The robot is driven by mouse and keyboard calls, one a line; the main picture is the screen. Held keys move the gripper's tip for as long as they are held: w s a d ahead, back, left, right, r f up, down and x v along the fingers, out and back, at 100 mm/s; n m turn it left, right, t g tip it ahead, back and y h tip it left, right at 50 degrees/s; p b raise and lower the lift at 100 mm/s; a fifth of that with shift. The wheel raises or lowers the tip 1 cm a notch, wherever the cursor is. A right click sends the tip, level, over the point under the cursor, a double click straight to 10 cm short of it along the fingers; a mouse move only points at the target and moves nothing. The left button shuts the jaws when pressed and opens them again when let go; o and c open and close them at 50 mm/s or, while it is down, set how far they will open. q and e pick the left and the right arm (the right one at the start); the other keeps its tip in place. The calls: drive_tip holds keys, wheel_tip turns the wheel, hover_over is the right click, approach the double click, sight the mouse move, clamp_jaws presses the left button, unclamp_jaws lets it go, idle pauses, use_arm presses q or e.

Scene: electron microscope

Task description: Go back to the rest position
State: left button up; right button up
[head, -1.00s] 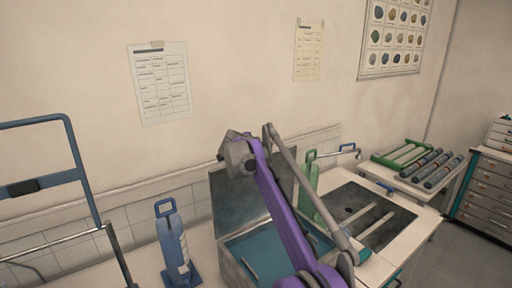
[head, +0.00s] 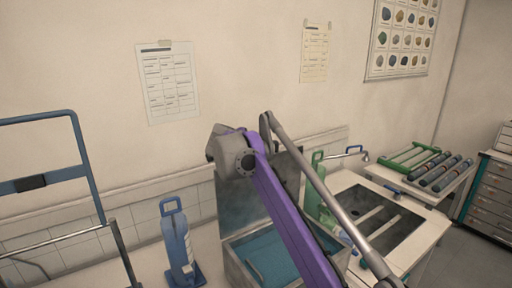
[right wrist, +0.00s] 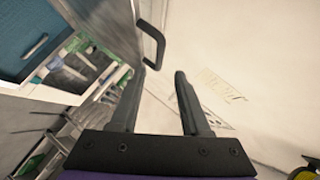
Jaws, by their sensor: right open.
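My right gripper (right wrist: 159,72) shows in the right wrist view with its two dark fingers apart and nothing between them. A pale surface with faint paper-like marks lies beyond the fingers. My purple arm rises in front of the open metal box in the head view, with its grey joint high against the wall. The gripper itself cannot be made out in the head view. My left gripper is in neither view.
The metal box (head: 238,265) has a raised lid and teal inside. A blue bottle-like holder (head: 178,245) stands left of it, a green one (head: 317,180) behind it. A sink (head: 372,222) and rack of tubes (head: 440,172) are right. A dark handle (right wrist: 152,40) is near the left fingertip.

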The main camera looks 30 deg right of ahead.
idle(0.5)
drive_tip(key=s+a+r+n+t+y, duration=0.1)
drive_tip(key=a+r+n+t+y, duration=0.2)
drive_tip(key=a+n+t, duration=0.4)
drive_tip(key=s+a+f+n+g+y, duration=0.1)
drive_tip(key=s+a+f+n+y, duration=0.8)
drive_tip(key=a, duration=0.4)
drive_tip(key=s+d+f+n+g+h, duration=0.1)
drive_tip(key=s+f+n+g, duration=0.5)
drive_tip(key=s+f, duration=2.3)
drive_tip(key=f+g+h, duration=0.1)
drive_tip(key=g, duration=0.2)
drive_tip(key=shift+d+g, duration=0.3)
drive_tip(key=shift+g, duration=0.1)
